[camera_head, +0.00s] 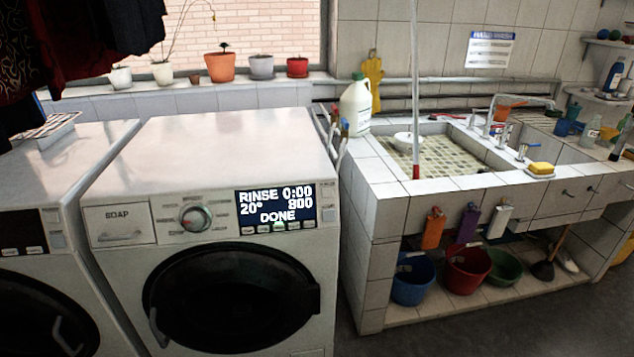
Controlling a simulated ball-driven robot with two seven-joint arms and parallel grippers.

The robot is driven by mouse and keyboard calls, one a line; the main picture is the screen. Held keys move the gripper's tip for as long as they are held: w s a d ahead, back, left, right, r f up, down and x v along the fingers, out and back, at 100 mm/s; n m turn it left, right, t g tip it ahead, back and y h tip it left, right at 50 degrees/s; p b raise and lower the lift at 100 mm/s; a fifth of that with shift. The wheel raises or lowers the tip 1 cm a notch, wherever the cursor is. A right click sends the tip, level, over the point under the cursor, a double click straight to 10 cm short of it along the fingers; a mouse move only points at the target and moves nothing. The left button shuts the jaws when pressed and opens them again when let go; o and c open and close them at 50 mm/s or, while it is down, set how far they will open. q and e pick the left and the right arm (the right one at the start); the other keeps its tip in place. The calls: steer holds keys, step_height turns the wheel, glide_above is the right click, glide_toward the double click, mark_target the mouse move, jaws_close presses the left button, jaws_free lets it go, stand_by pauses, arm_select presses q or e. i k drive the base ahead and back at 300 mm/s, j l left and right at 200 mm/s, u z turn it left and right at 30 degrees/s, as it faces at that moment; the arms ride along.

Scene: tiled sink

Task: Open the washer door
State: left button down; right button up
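The washer (120,217) is a white front-loader in the left half of the head view. Its round dark door (230,300) sits in the front face and looks closed; its lower edge is cut off by the frame. A grey curved handle (157,328) is at the door's left edge, and a dark piece shows at its right edge. The display (276,207) reads RINSE 0:00, 20°, 800, DONE. Neither of my grippers is in view.
A second similar machine (35,222) stands close on the left. A tiled sink unit (385,205) is on the right, with several buckets, including a blue bucket (412,285), on its lower shelf. Dark floor (460,335) is clear in front of the sink.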

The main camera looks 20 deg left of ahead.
mark_target(260, 300)
steer(key=u, duration=1.4)
